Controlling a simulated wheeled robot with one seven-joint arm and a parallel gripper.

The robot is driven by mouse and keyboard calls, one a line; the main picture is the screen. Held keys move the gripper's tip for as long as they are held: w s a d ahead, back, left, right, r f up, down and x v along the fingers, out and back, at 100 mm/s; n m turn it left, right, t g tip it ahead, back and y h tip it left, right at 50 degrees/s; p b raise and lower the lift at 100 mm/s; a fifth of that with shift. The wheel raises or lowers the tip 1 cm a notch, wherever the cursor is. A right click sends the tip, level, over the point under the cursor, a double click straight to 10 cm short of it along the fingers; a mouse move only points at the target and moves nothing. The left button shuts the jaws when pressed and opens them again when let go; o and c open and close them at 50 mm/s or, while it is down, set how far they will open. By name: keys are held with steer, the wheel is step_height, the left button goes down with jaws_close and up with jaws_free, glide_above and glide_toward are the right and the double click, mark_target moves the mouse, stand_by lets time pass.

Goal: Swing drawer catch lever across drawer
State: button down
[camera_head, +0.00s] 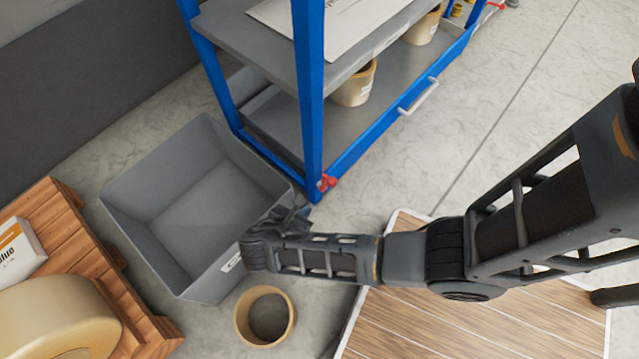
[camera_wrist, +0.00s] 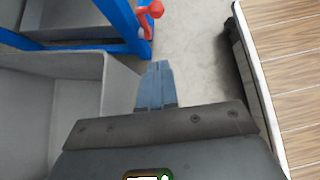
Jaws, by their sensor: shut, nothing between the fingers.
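A red catch lever (camera_head: 327,182) sits at the foot of the near blue post of the rack. In the wrist view its red knob and arm (camera_wrist: 150,12) show at the top, beside the blue post. The drawer (camera_head: 375,124) is the low blue-fronted tray with a pale handle (camera_head: 420,97). My gripper (camera_head: 292,214) is shut and empty, just below and left of the lever in the head view and apart from it. In the wrist view its closed fingertips (camera_wrist: 157,68) point toward the lever, with floor visible between them.
A grey open bin (camera_head: 200,285) stands left of my gripper, close to it. A tape roll (camera_head: 265,316) lies on the floor below. A wood-topped surface (camera_head: 450,335) is at lower right, and a wooden pallet (camera_head: 130,300) at left. Tape rolls (camera_head: 355,85) lie in the drawer.

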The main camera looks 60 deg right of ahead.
steer(key=d+r+b+x, duration=0.1)
steer(key=b+x, duration=0.3)
steer(key=x, duration=0.9)
steer(key=shift+d+r+b, duration=0.4)
steer(key=shift+d, duration=0.05)
steer(key=shift+s, duration=0.1)
